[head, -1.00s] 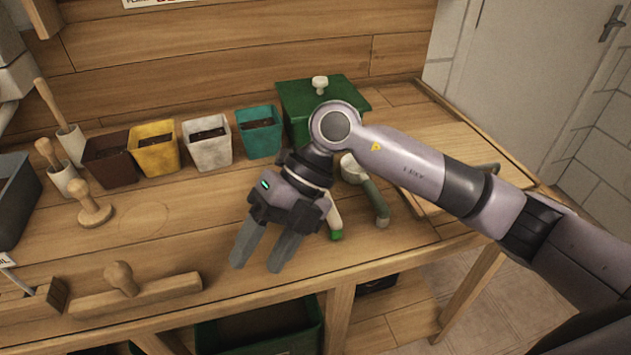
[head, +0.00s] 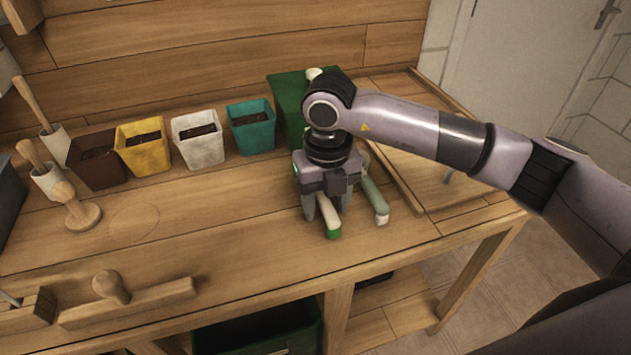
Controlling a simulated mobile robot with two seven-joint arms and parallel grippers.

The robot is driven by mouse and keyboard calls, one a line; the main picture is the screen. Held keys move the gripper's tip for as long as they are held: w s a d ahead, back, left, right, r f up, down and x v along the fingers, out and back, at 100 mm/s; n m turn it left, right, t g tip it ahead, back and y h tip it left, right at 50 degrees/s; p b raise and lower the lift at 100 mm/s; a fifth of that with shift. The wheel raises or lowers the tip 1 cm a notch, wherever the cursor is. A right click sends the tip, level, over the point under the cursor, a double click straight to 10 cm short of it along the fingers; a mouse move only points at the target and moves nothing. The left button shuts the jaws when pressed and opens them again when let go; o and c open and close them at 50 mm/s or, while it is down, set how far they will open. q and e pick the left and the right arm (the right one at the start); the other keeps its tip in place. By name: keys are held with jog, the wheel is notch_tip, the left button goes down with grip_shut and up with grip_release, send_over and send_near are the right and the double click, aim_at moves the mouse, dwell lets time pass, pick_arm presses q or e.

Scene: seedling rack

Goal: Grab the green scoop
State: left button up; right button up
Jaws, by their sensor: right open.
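My right gripper (head: 326,208) is open and points down over the bench, in front of the green box. A handle with a cream shaft and a bright green end (head: 333,233) lies on the bench and shows between its fingers. I cannot tell whether the fingers touch it, and its far part is hidden under the gripper. Just to the right lies a second handled tool with a grey-green handle (head: 376,203), apart from the fingers, its head mostly hidden by my arm. Which of the two is the green scoop is unclear. My left gripper is not in view.
A green lidded box (head: 287,100) stands behind the gripper. Brown (head: 97,168), yellow (head: 146,155), white (head: 200,149) and teal (head: 251,135) pots stand in a row to its left. A wooden block with a knob (head: 125,305) lies front left. The bench's middle is clear.

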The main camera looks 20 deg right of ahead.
jog(key=shift+f, duration=0.2)
grip_shut()
jog(key=shift+r, duration=0.1)
notch_tip(320, 180, up, 20)
dwell(0.4)
jog(key=c, duration=0.7)
grip_release()
jog(key=shift+c, duration=0.2)
grip_shut()
